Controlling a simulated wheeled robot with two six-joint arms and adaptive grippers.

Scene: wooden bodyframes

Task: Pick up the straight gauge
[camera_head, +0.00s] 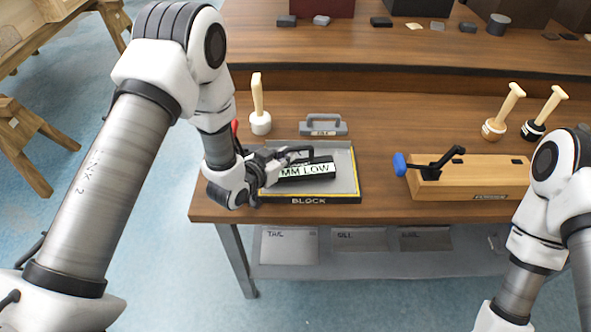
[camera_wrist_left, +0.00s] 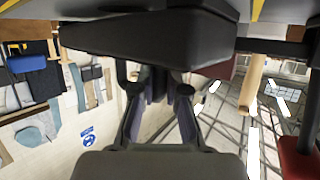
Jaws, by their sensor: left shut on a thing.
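My left gripper (camera_head: 272,167) is shut on a black block with a white label reading "MM LOW" (camera_head: 305,171). It holds the block over the tray marked "BLOCK" (camera_head: 345,181); I cannot tell whether the block touches the tray. In the left wrist view the dark block (camera_wrist_left: 150,38) spans the upper part, beyond the fingers of the gripper (camera_wrist_left: 158,85). A grey piece with a handle and a small label (camera_head: 323,126), possibly the straight gauge, lies behind the tray, apart from the gripper. My right gripper is out of view.
A white-headed mallet (camera_head: 260,122) stands behind the left gripper. Bare workbench (camera_head: 420,130) lies between. A raised shelf (camera_head: 400,48) runs along the back.

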